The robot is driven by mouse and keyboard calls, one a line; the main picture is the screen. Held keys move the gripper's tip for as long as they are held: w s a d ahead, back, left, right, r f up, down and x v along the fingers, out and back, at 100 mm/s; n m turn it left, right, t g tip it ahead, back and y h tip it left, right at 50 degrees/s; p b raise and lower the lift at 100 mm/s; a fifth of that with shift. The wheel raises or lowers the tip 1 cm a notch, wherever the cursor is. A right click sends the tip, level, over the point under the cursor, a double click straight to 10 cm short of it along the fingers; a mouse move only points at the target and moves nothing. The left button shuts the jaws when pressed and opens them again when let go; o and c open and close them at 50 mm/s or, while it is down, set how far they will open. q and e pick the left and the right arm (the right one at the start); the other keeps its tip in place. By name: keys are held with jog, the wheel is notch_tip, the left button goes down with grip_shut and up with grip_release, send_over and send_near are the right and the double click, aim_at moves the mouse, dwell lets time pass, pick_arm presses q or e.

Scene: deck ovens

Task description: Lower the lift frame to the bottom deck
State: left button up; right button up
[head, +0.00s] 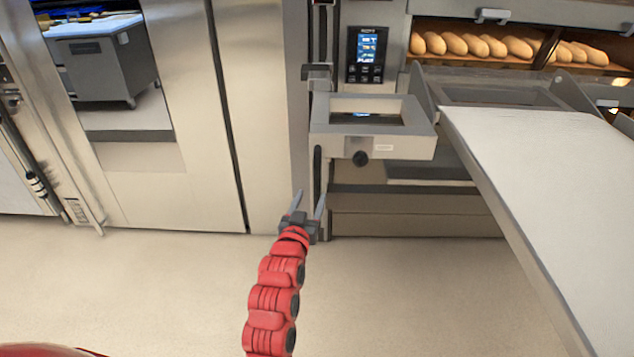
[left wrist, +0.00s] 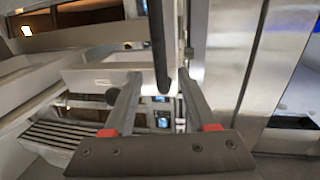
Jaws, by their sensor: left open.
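My left gripper (head: 309,196) is open and empty, below and left of the frame, apart from the knob. In the left wrist view, the open fingers (left wrist: 160,88) point toward the oven front. A dark upright bar (left wrist: 158,45) shows between and above them; I cannot tell whether they touch it. My right gripper is not in view.
A long white loading board (head: 560,180) slopes across the right side. Loaves (head: 470,45) lie in the lit upper deck, beside the control panel (head: 367,55). Steel cabinets (head: 190,120) stand at left. The floor (head: 400,290) in front is clear.

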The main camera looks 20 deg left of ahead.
aim_at(316, 184)
pick_arm(q)
jog(key=w, duration=0.7)
jog(key=shift+w+a, duration=0.35)
grip_shut()
dwell(1.1)
